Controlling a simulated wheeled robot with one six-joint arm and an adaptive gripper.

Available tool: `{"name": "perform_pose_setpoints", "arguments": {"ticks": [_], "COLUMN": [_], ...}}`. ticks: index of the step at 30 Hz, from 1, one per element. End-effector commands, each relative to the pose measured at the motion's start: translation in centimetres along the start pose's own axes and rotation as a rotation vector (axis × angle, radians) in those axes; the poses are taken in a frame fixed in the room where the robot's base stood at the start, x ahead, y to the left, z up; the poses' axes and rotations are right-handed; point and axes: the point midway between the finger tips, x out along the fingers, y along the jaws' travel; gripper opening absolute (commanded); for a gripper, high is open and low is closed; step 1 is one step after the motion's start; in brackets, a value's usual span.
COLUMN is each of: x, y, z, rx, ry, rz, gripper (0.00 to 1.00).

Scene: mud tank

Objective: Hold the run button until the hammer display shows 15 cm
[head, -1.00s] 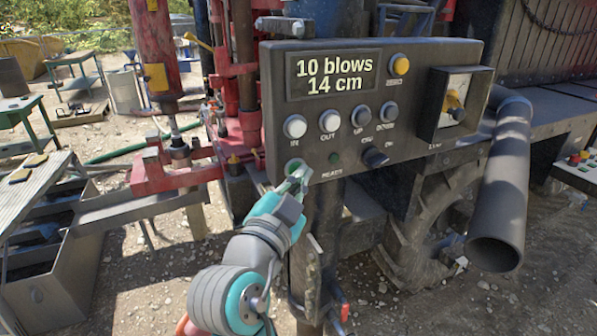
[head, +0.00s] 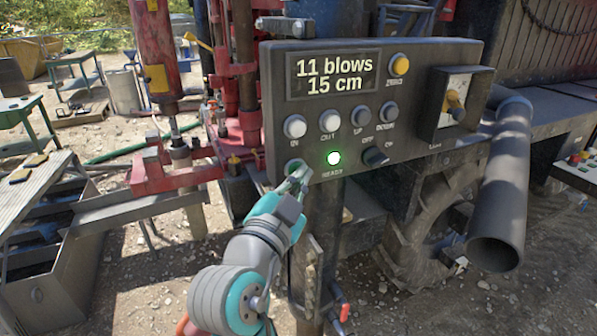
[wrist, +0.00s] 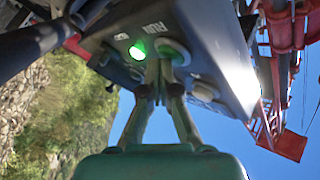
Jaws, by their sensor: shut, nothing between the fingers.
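The hammer display (head: 333,76) on the dark control panel reads "11 blows" and "15 cm". The round green run button (head: 293,166) is at the panel's lower left corner, partly hidden by my fingers. It also shows in the wrist view (wrist: 174,49). My gripper (head: 303,172) is shut and empty, its fingertips at the button's right side. In the wrist view, the closed fingertips (wrist: 159,64) overlap the button's edge. I cannot tell whether they touch or press it. The ready lamp (head: 333,158) glows green beside them.
A row of round buttons, including the white IN button (head: 294,127), sits above the run button. A dark knob (head: 375,157) is right of the lamp, and a yellow button (head: 400,65) is at the top. A thick grey pipe (head: 497,190) hangs on the right.

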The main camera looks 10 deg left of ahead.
Motion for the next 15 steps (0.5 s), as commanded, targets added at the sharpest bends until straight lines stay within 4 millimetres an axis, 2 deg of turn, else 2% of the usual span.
{"name": "perform_pose_setpoints", "arguments": {"ticks": [15], "x": [-1.1], "y": [0.8], "z": [-0.8], "rx": [0.001], "ry": [0.000], "rz": [-0.001], "gripper": [0.00]}}
